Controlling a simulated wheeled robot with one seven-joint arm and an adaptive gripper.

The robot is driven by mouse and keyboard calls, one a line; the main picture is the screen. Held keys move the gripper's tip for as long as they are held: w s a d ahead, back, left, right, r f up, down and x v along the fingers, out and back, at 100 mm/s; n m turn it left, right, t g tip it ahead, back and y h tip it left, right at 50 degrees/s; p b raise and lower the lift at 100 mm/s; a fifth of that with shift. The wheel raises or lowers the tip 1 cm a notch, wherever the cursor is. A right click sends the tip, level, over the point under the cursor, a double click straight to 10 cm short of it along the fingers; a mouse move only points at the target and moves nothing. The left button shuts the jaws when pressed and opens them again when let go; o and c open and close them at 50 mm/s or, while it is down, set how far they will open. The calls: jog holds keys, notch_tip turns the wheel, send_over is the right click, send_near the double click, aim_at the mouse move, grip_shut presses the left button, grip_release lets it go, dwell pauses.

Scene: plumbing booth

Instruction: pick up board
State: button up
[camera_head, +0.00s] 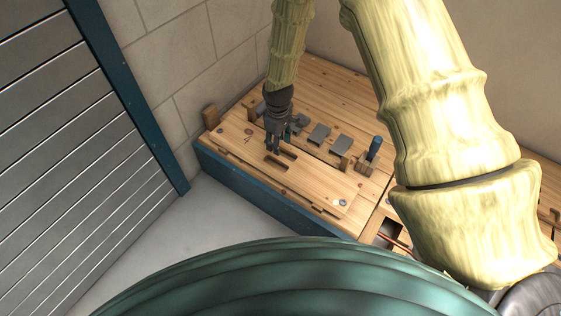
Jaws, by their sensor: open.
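The board (310,182) is a long light wooden plank with a dark slot near its middle and round spots towards its ends. It lies flat along the front of the wooden workbench top (340,83). My gripper (274,146) is dark, points down and is open, with its fingertips over the board near the slot. I cannot tell whether the fingers touch the board. The gripper hides a small part of the board's back edge.
Several grey blocks (319,134) sit behind the board. A blue-handled tool (375,147) stands upright to the right. A wooden block (211,117) stands at the bench's left end. A stone wall (180,60) rises behind, and a slatted metal shutter (70,160) is at left.

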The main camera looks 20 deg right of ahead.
aim_at(280, 158)
notch_tip(280, 158, down, 3)
jog(key=shift+b, duration=0.35)
jog(key=shift+s+d+f+b, duration=0.1)
jog(key=shift+s+f+b, duration=0.1)
jog(key=shift+f+b, duration=0.85)
jog(key=shift+s+d+f+b, duration=0.15)
jog(key=shift+f+b, duration=0.35)
jog(key=shift+f, duration=1)
jog(key=shift+r, duration=0.1)
grip_shut()
